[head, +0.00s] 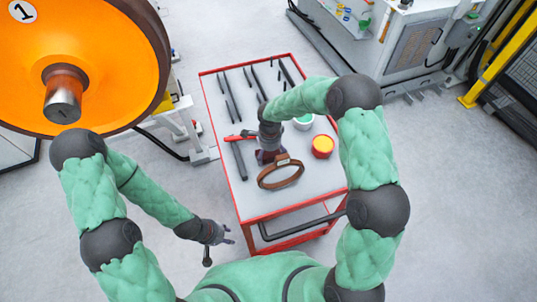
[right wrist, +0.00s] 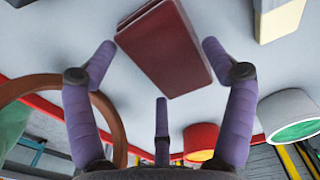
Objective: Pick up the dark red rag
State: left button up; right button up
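The dark red rag (right wrist: 165,45) looks like a folded flat block on the grey table top, seen in the right wrist view. My right gripper (right wrist: 157,62) is open, with its purple fingers spread on either side of the rag's near end. I cannot tell whether they touch it. In the head view my right gripper (head: 270,140) hangs over the table and hides most of the rag (head: 266,157). My left gripper (head: 222,236) is empty, with its fingers apart, left of the table's front edge.
The red-framed table (head: 255,205) also holds a brown ring (head: 281,183), a red-and-yellow can (head: 322,147), a green-and-white can (head: 303,122) and several dark tools (head: 238,160). A large orange wheel (head: 110,60) stands left. Floor right of the table is clear.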

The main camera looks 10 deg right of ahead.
aim_at(269, 155)
jog(key=shift+c, duration=1.4)
notch_tip(269, 155, up, 10)
jog(key=shift+p, duration=0.45)
